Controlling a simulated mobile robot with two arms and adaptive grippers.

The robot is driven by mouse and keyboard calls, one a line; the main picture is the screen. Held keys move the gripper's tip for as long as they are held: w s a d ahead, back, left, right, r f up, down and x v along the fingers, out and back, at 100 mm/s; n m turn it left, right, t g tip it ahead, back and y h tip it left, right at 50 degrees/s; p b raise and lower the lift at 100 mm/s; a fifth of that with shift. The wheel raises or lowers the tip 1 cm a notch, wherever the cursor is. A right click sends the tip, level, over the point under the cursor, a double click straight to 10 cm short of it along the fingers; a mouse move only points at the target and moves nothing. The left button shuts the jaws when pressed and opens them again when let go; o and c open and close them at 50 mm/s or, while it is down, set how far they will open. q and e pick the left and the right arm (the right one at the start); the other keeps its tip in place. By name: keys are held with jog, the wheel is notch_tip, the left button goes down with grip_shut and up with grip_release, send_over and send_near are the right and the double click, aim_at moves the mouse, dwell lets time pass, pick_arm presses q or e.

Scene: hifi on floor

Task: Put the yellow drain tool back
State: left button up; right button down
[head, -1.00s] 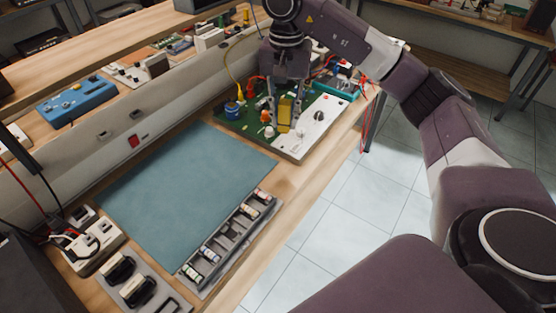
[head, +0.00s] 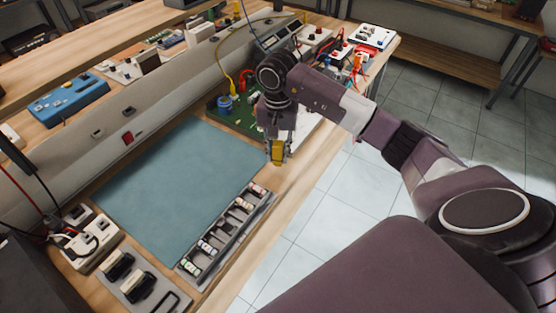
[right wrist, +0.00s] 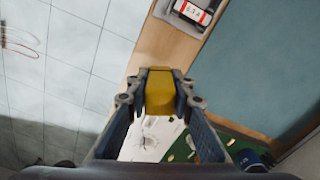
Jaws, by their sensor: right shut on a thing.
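The yellow drain tool (head: 278,154) is held in my right gripper (head: 277,147), above the bench between the circuit board and the small grey rack. The tool also shows in the right wrist view (right wrist: 159,95), clamped between both fingers. Its lower end is hard to make out in the head view. The grey rack (head: 227,234) lies along the near edge of the blue mat and holds several small labelled pieces, with a gap near its middle. One end of the rack, with a labelled piece, shows at the top of the right wrist view (right wrist: 193,12). My left gripper is not in view.
The green circuit board (head: 230,117) with its white panel (head: 306,132) lies behind my gripper, partly hidden by the arm. The blue mat (head: 172,190) is clear. Black-handled items in a grey holder (head: 150,302) and a white power strip (head: 101,247) stand at lower left.

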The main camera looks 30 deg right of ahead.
aim_at(278, 162)
notch_tip(278, 162, down, 4)
jog(key=shift+r+p, duration=0.2)
jog(key=shift+p, duration=0.2)
jog(key=shift+f, duration=0.2)
jog(key=shift+f, duration=0.1)
jog(key=shift+f+b, duration=0.15)
jog(key=shift+b, duration=0.15)
jog(key=c, duration=1.7)
grip_release()
